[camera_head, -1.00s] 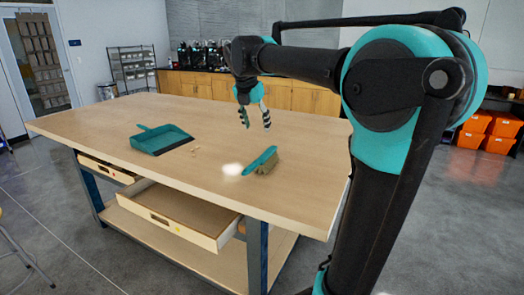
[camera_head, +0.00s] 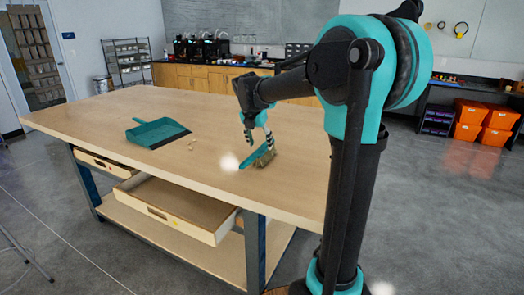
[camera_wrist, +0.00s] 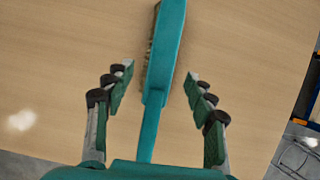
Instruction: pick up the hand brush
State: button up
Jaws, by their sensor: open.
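The hand brush (camera_head: 260,157) has a teal back and handle and tan bristles. It lies on its side on the wooden table (camera_head: 190,187), near the front right edge. In the wrist view the brush (camera_wrist: 167,50) runs up the middle, its handle between the fingers. My gripper (camera_head: 260,143) is just over the brush in the head view. In the wrist view my gripper (camera_wrist: 157,80) is open, with a finger on each side and a clear gap to the handle. The base of the gripper covers the near end of the handle.
An open drawer (camera_head: 180,208) juts out below the tabletop. The tabletop between dustpan and brush is mostly clear.

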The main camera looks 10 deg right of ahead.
aim_at(262, 148)
jog(key=x, duration=0.4)
jog(key=shift+w+d, duration=0.15)
grip_shut()
